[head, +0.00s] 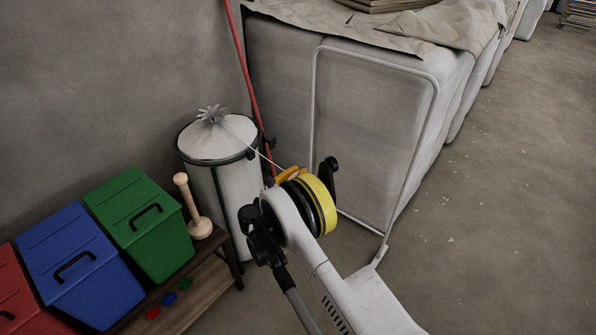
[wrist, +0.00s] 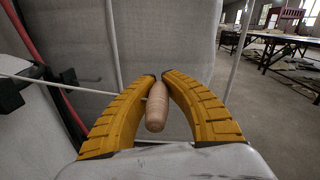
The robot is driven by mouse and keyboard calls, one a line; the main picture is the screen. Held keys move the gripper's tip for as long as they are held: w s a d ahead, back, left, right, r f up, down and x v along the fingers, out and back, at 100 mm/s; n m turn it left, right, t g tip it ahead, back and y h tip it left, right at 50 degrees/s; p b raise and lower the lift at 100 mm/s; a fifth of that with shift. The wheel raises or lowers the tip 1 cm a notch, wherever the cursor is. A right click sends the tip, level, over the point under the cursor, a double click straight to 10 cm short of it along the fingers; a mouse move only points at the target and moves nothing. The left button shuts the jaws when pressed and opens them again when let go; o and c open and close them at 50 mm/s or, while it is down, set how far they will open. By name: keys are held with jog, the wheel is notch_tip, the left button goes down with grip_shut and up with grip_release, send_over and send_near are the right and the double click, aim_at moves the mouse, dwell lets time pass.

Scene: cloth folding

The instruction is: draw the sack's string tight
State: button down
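The sack (head: 222,139) is white cloth in a dark-rimmed holder, its top gathered into a tuft (head: 212,114). A thin pale string (head: 257,151) runs taut and straight from the tuft down right to my gripper (head: 292,175). In the wrist view, the yellow fingers of my gripper (wrist: 158,82) close on a small wooden toggle (wrist: 157,108). The string (wrist: 62,85) enters from the left and runs to the fingers; where it joins the toggle is hidden. The holder's dark fitting (wrist: 15,80) shows at the left of the wrist view.
A red pole (head: 246,82) leans behind the sack. Grey padded blocks (head: 375,130) stand behind my gripper. Green (head: 140,222), blue (head: 80,265) and red (head: 25,300) bins and a wooden pestle-like piece (head: 193,205) are on the left. Open floor (head: 480,220) lies right.

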jog(key=c, duration=1.4)
grip_release()
jog(key=shift+a, duration=0.1)
jog(key=v, duration=1.2)
jog(key=w+d+r+m+g+y, duration=0.2)
jog(key=d+r+m+g, duration=0.3)
jog(key=d+r+m, duration=0.65)
jog(key=s+d+r+m+g+y, duration=0.25)
jog(key=s+d+r+m, duration=0.25)
jog(key=s+d+r, duration=0.5)
jog(key=s+d+m+y, duration=0.1)
jog(key=s+m, duration=0.4)
jog(key=s, duration=0.2)
jog(key=s+d+r+m+y, duration=0.1)
jog(key=s+m+y, duration=0.1)
jog(key=s+m, duration=0.3)
jog(key=s+d+m+y, duration=0.2)
jog(key=s+m, duration=0.3)
jog(key=s, duration=0.6)
jog(key=shift+r+y, duration=0.25)
jog(key=shift+r, duration=0.05)
